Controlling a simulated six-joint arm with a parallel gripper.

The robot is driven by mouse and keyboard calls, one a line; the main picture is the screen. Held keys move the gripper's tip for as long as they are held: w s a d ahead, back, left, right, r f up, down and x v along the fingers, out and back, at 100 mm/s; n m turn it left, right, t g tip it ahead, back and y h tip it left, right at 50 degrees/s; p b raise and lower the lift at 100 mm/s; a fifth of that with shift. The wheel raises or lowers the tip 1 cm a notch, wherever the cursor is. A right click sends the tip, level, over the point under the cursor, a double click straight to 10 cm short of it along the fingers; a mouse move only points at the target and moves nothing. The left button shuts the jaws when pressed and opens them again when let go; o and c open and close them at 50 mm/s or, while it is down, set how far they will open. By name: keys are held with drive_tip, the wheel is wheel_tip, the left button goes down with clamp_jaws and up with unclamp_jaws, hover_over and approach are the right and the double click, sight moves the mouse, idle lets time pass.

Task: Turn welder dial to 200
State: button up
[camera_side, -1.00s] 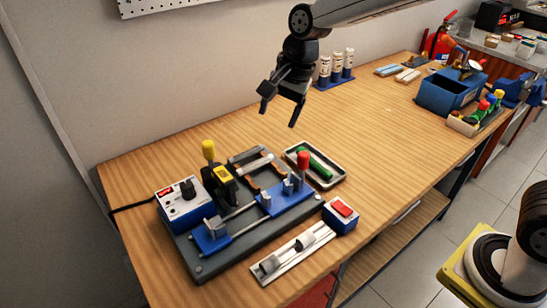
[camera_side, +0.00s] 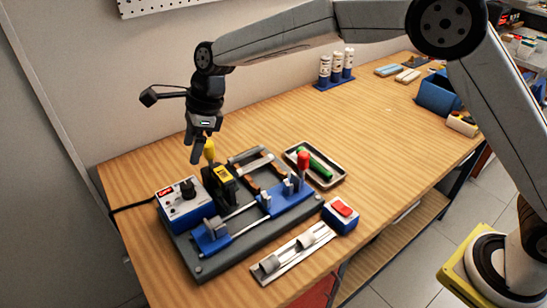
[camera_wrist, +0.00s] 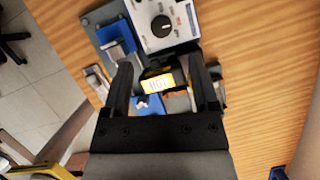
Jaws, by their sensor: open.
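The welder control box (camera_side: 184,203) is blue with a white top panel and sits at the left end of the fixture. Its black dial (camera_side: 187,189) shows on that panel; in the wrist view the dial (camera_wrist: 161,25) is ahead of the fingertips, with a pale pointer mark. The number it points to is too small to read. My gripper (camera_side: 197,152) is open and empty, pointing down above the yellow-handled clamp, up and to the right of the dial. In the wrist view its two fingers (camera_wrist: 162,82) stand apart, with the yellow label between them in the picture.
A red-topped switch box (camera_side: 341,215) and a tray (camera_side: 328,179) lie to the right.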

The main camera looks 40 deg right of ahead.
sight(187, 184)
drive_tip(key=shift+d+f+x, duration=0.1)
drive_tip(key=shift+d+x, duration=0.05)
drive_tip(key=shift+x, duration=1.55)
drive_tip(key=shift+d+f+x, duration=0.1)
drive_tip(key=shift+d+x, duration=0.1)
drive_tip(key=shift+x, duration=1.5)
drive_tip(key=shift+d+x, duration=0.15)
drive_tip(key=shift+x, duration=1.55)
drive_tip(key=shift+s, duration=0.1)
clamp_jaws()
